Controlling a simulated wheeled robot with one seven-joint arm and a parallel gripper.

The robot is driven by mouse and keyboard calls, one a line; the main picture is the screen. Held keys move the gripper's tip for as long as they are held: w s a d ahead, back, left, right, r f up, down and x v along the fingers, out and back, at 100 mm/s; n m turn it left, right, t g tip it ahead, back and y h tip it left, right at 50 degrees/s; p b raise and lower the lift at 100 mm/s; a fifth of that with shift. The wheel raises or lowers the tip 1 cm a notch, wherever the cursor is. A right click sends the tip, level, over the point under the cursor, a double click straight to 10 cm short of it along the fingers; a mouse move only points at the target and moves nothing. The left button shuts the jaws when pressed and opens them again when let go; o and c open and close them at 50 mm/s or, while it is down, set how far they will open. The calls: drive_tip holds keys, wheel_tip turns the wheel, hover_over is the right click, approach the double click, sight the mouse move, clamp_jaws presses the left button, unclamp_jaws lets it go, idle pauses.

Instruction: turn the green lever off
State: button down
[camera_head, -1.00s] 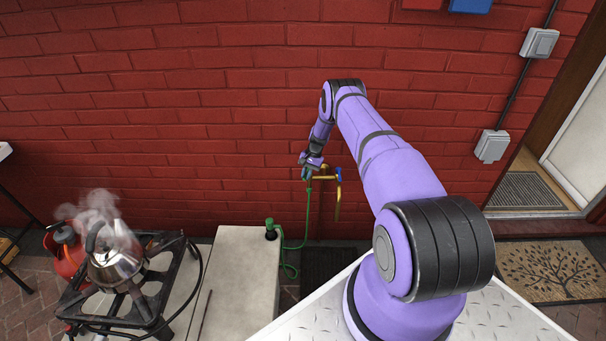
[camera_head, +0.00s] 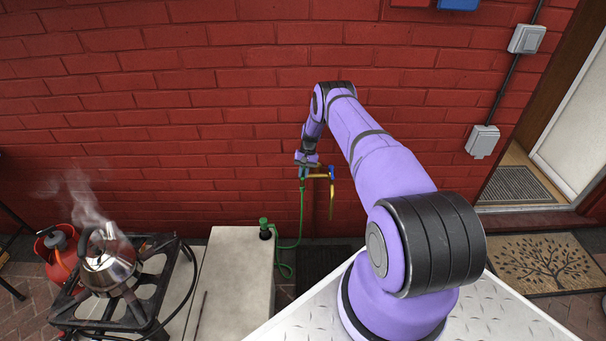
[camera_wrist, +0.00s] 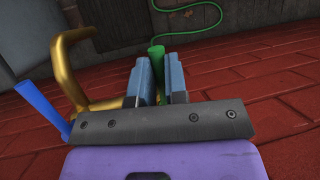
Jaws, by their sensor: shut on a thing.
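My gripper (camera_head: 306,166) is at the brass tap (camera_head: 319,177) on the brick wall, at its left outlet. In the wrist view my gripper's two blue-grey fingers (camera_wrist: 159,92) are close together around the green lever, which they mostly hide; only a little green shows between them. A green cylindrical piece (camera_wrist: 157,56) shows just beyond the fingertips. The blue lever (camera_head: 331,173) is on the tap's right side; it also shows left of my gripper in the wrist view (camera_wrist: 42,106). The brass spout (camera_wrist: 72,68) curves beside it.
A green hose (camera_head: 301,215) hangs from the tap to a green fitting (camera_head: 264,225) on the pale counter (camera_head: 233,270). A steaming kettle (camera_head: 108,262) stands on the black burner (camera_head: 150,300) at left, near a red gas bottle (camera_head: 60,255). A doormat (camera_head: 548,264) lies at right.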

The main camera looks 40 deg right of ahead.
drive_tip(key=c, duration=1.1)
unclamp_jaws()
drive_tip(key=shift+c, duration=0.2)
drive_tip(key=shift+r, duration=0.3)
wheel_tip(320, 180, up, 3)
drive_tip(key=shift+s+r, duration=0.1)
drive_tip(key=s+a, duration=0.3)
drive_tip(key=s, duration=0.4)
drive_tip(key=s+a+r, duration=0.1)
drive_tip(key=s+a, duration=0.2)
drive_tip(key=s, duration=0.4)
drive_tip(key=shift+s+a, duration=0.15)
drive_tip(key=shift+s, duration=0.1)
drive_tip(key=shift+r, duration=0.1)
drive_tip(key=shift+r, duration=0.1)
